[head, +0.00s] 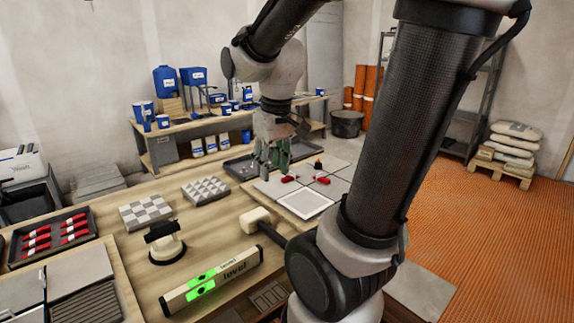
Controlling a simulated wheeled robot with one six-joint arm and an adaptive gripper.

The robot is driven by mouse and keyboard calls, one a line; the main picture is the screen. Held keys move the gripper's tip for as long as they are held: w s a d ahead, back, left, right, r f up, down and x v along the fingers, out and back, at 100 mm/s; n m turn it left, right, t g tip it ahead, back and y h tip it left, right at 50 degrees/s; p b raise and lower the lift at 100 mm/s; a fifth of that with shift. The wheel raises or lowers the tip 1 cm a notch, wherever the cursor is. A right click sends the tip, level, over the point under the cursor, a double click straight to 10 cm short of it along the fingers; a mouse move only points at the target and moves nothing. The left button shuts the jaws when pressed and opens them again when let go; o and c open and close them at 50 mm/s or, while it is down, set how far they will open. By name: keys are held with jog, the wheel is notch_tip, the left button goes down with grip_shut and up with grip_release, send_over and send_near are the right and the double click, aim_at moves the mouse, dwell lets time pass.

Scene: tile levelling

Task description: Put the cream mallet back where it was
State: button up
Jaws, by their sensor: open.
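The cream mallet (255,219) lies on the wooden table, its pale head to the left. Its dark handle runs down and right until my arm hides the end. My gripper (271,168) is open, with greenish fingers pointing down over the far part of the table. It is well behind the mallet, apart from it, near the laid tiles. I cannot tell whether anything is between the fingers.
A level (212,280) and a suction cup (167,243) lie left of the mallet. Pale tiles (306,204) with red wedges (290,179) are at the right. Checkered sample tiles (147,212) and a tray of red wedges (50,238) are at the left. A dark tray (238,170) stands behind.

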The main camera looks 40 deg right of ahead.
jog(key=s+a+r+t, duration=0.1)
jog(key=s+r, duration=0.3)
jog(key=s, duration=0.4)
jog(key=shift+s+a+r+t, duration=0.2)
jog(key=shift+s+a+t, duration=0.2)
jog(key=shift+t, duration=0.2)
dwell(0.4)
